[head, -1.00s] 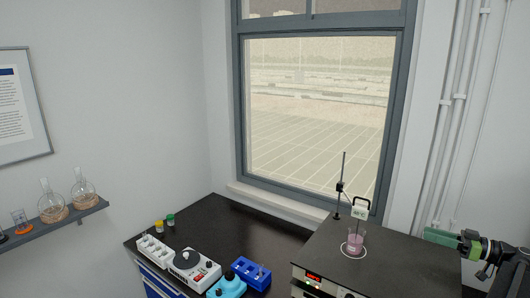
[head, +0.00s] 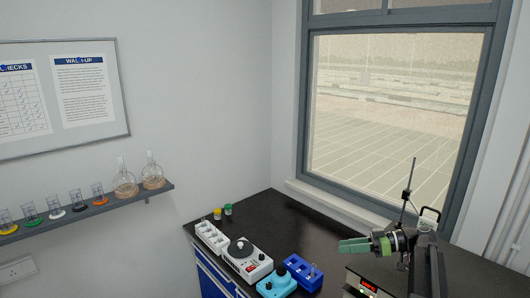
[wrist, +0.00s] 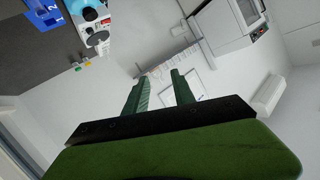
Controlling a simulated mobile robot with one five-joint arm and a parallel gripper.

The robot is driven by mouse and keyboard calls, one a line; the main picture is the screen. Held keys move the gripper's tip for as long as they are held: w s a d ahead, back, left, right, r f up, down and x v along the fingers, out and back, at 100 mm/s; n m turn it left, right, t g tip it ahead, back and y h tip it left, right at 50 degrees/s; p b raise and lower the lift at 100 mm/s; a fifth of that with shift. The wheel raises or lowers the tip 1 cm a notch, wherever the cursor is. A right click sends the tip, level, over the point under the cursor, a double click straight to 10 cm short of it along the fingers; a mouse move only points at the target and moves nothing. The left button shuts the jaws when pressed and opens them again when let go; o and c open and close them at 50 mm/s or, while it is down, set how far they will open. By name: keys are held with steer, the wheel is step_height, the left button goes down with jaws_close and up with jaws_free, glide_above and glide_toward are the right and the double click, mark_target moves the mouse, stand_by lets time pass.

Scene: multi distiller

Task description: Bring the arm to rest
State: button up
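My gripper (head: 355,246) is at the lower right in the head view, with green fingers pointing left above the dark counter. In the wrist view its two green fingers (wrist: 158,80) stand apart with nothing between them. My dark arm rises behind it at the right and hides part of the counter there. A thin stand rod (head: 411,190) shows behind the arm. A device with a red display (head: 368,287) sits below the gripper, partly hidden.
The dark counter (head: 320,232) holds a white rack (head: 211,236), a white device with a dial (head: 246,260), a light-blue device (head: 276,285) and a blue rack (head: 303,271). A wall shelf (head: 90,211) with glassware is at left. The middle of the counter is clear.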

steer(key=s+a+f+m+g+h, duration=0.1)
steer(key=s+a+f+g+h, duration=0.15)
steer(key=a+f, duration=0.4)
steer(key=s+a+f+g+h+b, duration=0.1)
steer(key=s+a+f+h, duration=0.25)
steer(key=a, duration=0.65)
steer(key=s+a+f+m+g+h, duration=0.1)
steer(key=s+a+f+g+h, duration=0.1)
steer(key=s+a+f, duration=0.45)
steer(key=d+f+m+t+h, duration=0.1)
steer(key=d+f+m+h, duration=0.2)
steer(key=d+m+h, duration=0.3)
steer(key=shift+w+d+m+h, duration=0.2)
steer(key=shift+d+m+h, duration=0.1)
steer(key=shift+d+m, duration=1.2)
steer(key=shift+a+t, duration=0.2)
steer(key=shift+t, duration=0.05)
